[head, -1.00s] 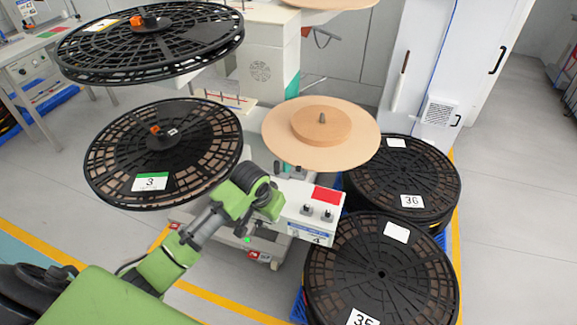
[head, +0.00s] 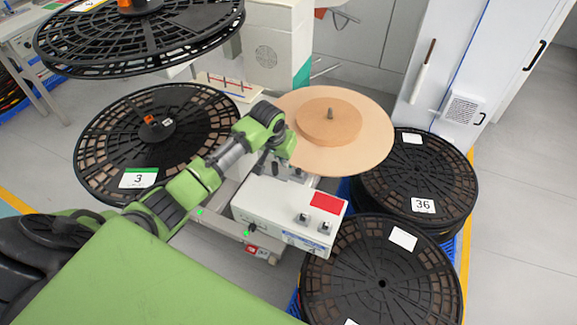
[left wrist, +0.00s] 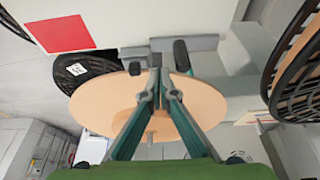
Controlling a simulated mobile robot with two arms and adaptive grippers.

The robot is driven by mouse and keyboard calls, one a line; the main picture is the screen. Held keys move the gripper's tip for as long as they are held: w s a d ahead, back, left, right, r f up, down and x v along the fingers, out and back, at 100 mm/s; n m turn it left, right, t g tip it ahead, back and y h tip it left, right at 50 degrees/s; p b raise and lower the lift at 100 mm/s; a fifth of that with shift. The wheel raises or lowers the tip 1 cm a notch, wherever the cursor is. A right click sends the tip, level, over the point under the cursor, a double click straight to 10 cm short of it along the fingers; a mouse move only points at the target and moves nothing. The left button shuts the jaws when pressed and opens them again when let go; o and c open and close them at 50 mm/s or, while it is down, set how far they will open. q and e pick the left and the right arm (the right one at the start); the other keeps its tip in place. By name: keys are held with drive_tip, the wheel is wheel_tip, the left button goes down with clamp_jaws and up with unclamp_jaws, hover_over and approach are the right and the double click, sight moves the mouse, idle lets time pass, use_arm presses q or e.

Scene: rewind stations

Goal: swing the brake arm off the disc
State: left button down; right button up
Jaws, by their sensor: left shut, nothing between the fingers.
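The disc (head: 362,145), a pale wooden plate with a raised round hub, stands behind the white control box (head: 275,212) in the head view. It also fills the middle of the left wrist view (left wrist: 95,103). What looks like the brake arm, a grey piece with a dark upright grip (left wrist: 181,54), shows at the disc's edge, close to my fingertips. In the head view it is mostly hidden by my left gripper (head: 264,165). My left gripper, also in the left wrist view (left wrist: 160,75), is shut and empty, beside the dark grip. Contact cannot be told. My right gripper is out of view.
Black reels (head: 155,145) and (head: 135,38) stand at the left, one above the other. Stacked reels (head: 415,180) and (head: 380,280) lie on the right. A white cabinet (head: 470,70) stands behind. Open floor (head: 525,210) lies at far right.

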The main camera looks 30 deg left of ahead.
use_arm(q)
drive_tip(key=x, duration=0.4)
drive_tip(key=shift+w+f, duration=0.1)
drive_tip(key=shift+f, duration=0.25)
drive_tip(key=shift+x, duration=1.05)
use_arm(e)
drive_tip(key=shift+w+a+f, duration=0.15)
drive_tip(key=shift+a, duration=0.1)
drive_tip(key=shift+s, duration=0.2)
use_arm(q)
drive_tip(key=shift+r, duration=0.1)
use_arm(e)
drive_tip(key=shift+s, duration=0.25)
